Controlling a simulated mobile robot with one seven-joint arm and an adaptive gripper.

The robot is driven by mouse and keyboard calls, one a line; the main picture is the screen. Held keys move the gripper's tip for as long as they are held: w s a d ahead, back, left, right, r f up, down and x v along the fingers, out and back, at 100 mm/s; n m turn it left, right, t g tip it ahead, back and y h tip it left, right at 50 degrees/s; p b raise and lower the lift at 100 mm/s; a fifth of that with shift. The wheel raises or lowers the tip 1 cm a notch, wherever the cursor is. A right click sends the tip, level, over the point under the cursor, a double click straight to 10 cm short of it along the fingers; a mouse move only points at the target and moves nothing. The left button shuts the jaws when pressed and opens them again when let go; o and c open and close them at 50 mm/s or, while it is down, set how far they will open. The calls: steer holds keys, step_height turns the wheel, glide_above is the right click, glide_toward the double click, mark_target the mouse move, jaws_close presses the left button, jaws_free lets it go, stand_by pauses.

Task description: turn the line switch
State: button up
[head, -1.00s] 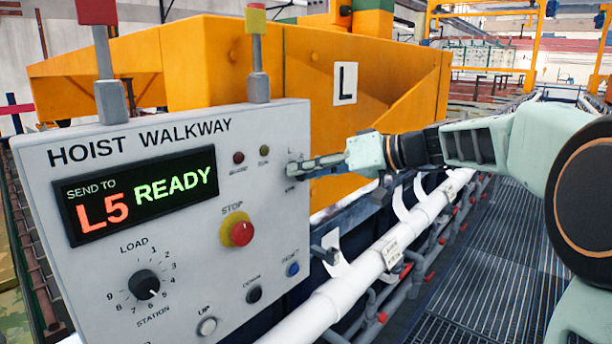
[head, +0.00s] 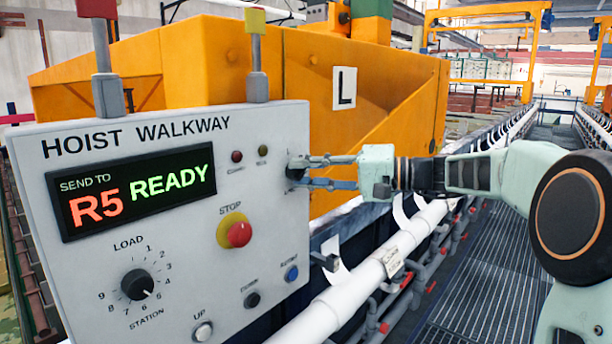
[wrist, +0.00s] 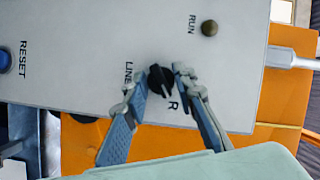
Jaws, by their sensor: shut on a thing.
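The line switch is a small black knob (wrist: 160,80) at the right edge of the grey control panel (head: 180,270). In the wrist view the word LINE is beside it and the letter R is at its other side. Its white pointer mark is on the side toward R. My gripper (wrist: 160,88) is shut on the knob, one finger on each side. In the head view my gripper (head: 300,172) reaches the panel from the right and its fingertips cover most of the knob. The display (head: 132,192) reads SEND TO R5 READY.
A red-and-yellow STOP button (head: 236,232), a LOAD STATION dial (head: 138,285) and a blue reset button (head: 291,273) are on the same panel. A white pipe (head: 370,275) runs below my arm. An orange machine marked L (head: 290,70) stands behind.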

stand_by(0.4)
jaws_close()
steer(key=o, duration=1.1)
jaws_free()
steer(key=shift+o, duration=0.2)
steer(key=shift+d, duration=0.1)
steer(key=f+v, duration=0.1)
steer(key=v, duration=1.1)
steer(key=shift+r, duration=0.4)
